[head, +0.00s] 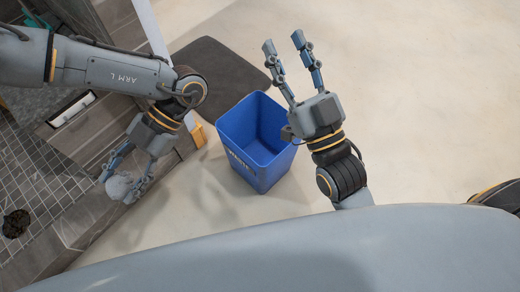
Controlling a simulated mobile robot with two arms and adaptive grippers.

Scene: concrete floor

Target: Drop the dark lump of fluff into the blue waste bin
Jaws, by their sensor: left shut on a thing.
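My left gripper (122,175), at the left, points down and is shut on a rounded grey lump (119,188). The lump looks lighter than the dark fluff named in the task; I cannot tell for sure that it is the fluff. The blue waste bin (258,172), with lettering on its front, stands upright on the pale floor to the right of my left gripper. The part of its inside that shows looks empty. My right gripper (283,42) is open and empty, its fingers pointing to the top of the picture. Its wrist overlaps the bin's right edge in this view.
A dark round patch (15,222), perhaps a drain or a lump, lies on the grey tiles at far left. A dark mat (218,72) lies behind the bin. A yellow object (198,134) stands beside it.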

